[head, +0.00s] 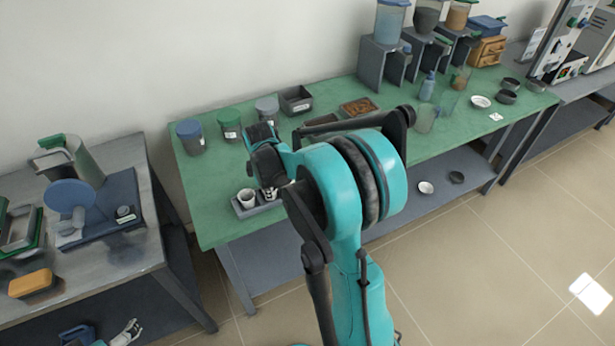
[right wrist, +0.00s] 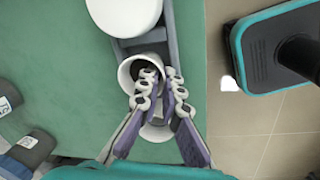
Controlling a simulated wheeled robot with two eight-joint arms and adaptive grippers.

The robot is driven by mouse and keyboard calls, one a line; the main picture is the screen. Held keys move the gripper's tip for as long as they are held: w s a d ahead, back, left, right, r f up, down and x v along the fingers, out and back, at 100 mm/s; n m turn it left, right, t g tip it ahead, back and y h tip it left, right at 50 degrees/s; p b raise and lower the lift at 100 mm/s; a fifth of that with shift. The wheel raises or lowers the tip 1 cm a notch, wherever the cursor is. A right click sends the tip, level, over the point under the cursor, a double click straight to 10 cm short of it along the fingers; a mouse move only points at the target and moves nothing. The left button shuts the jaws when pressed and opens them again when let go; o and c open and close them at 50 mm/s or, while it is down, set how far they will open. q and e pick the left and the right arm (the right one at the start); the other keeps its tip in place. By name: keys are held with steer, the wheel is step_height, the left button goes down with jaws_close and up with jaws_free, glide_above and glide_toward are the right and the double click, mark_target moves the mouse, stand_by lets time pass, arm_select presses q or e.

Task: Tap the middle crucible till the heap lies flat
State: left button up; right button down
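A grey tray (head: 240,210) with white crucibles stands at the front left of the green bench. In the right wrist view the tray (right wrist: 172,40) holds three crucibles in a row: a top crucible (right wrist: 122,14), a middle crucible (right wrist: 127,76) with its mouth showing, and a lower crucible (right wrist: 155,133). My right gripper (right wrist: 162,76) is over the row with its fingers parted; one fingertip overlaps the middle crucible's mouth. Contact and the heap cannot be made out. In the head view my right gripper (head: 270,190) is beside one crucible (head: 246,196). My left gripper (head: 126,333) shows only partly at the bottom left.
Lidded jars (head: 190,136) and a dark box (head: 296,100) stand behind the tray on the green bench (head: 215,170). A grey bench with a blue device (head: 72,197) is at the left. My right arm hides the middle of the green bench.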

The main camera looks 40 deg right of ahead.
steer(key=c, duration=1.6)
jaws_free()
steer(key=shift+r, duration=0.15)
steer(key=shift+c, duration=0.2)
steer(key=shift+r, duration=0.15)
